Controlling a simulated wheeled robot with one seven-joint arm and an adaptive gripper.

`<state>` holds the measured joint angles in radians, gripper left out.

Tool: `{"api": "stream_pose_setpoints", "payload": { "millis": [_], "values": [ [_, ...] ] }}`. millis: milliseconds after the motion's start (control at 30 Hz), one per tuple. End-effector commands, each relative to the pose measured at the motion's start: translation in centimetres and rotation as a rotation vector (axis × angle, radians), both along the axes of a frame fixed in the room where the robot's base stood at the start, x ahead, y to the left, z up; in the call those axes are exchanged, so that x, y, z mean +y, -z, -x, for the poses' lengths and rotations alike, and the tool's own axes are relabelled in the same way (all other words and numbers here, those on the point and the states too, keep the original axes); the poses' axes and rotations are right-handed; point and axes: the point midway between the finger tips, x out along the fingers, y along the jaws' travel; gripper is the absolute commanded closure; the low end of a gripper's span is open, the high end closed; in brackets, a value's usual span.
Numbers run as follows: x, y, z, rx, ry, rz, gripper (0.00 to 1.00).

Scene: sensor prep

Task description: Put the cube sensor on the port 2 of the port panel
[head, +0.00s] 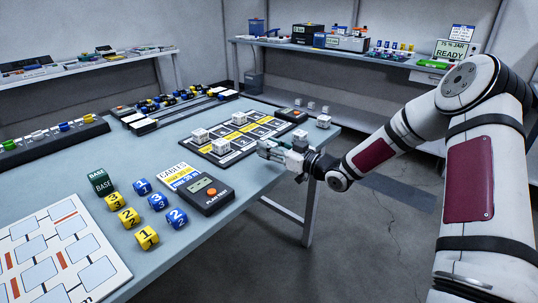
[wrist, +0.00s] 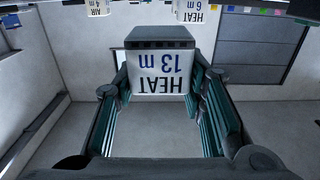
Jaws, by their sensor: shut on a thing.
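My gripper (head: 268,151) is at the right edge of the table, just right of the port panel. In the wrist view its fingers (wrist: 160,85) are shut on a white cube sensor (wrist: 160,80) with a dark top, labelled "HEAT 13 m" upside down. In the head view the held cube is hard to tell from the gripper. The black port panel (head: 247,151) has yellow and black label strips; its port numbers are too small to read. White cubes stand on it at left (head: 200,136), front (head: 220,146) and back (head: 239,118).
Another white cube (head: 323,121) stands at the table's right corner. A dark meter (head: 208,194), yellow and blue numbered blocks (head: 129,217) and a white diagram board (head: 90,250) lie nearer. Dark racks (head: 50,143) stand behind. Table between panel and meter is mostly clear.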

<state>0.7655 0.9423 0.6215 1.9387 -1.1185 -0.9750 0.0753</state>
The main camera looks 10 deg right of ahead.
Motion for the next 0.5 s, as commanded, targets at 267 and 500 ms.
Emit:
{"api": "stream_pose_setpoints", "payload": {
  "millis": [267,500],
  "values": [
    [0.2,3.2,-1.0,0.001,0.000,-0.001,0.91],
    [0.1,3.2,-0.9,-0.001,0.000,0.001,0.91]
  ]
}}
